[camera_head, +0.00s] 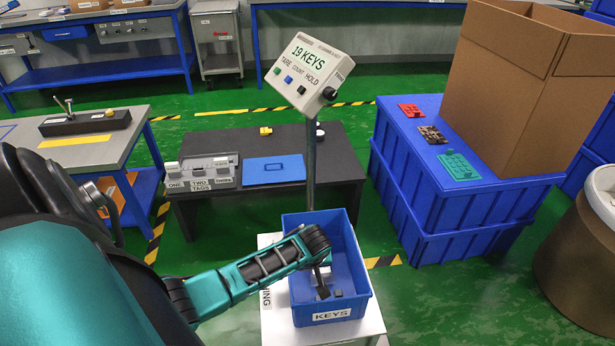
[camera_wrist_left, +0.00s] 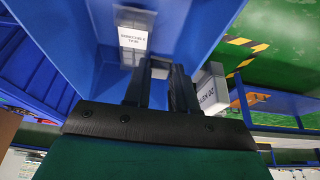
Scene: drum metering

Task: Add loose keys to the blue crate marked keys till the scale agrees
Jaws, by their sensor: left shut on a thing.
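The blue crate (camera_head: 355,262) marked KEYS stands on a white scale platform (camera_head: 270,325). The scale's display (camera_head: 310,62) on a post reads 19 KEYS. My left gripper (camera_head: 321,283) reaches down inside the crate; it also shows in the left wrist view (camera_wrist_left: 160,82). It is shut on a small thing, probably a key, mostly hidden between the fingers. Small dark keys (camera_head: 337,293) show on the crate floor beside the fingertips. The arm and near wall hide part of the inside. My right gripper is not in view.
A low dark table (camera_head: 335,145) behind holds a blue mat (camera_head: 273,169) and a grey tag tray (camera_head: 221,180). Stacked blue bins (camera_head: 420,200) at right carry a cardboard box (camera_head: 530,90) and several flat pieces. A brown drum (camera_head: 580,255) stands at far right.

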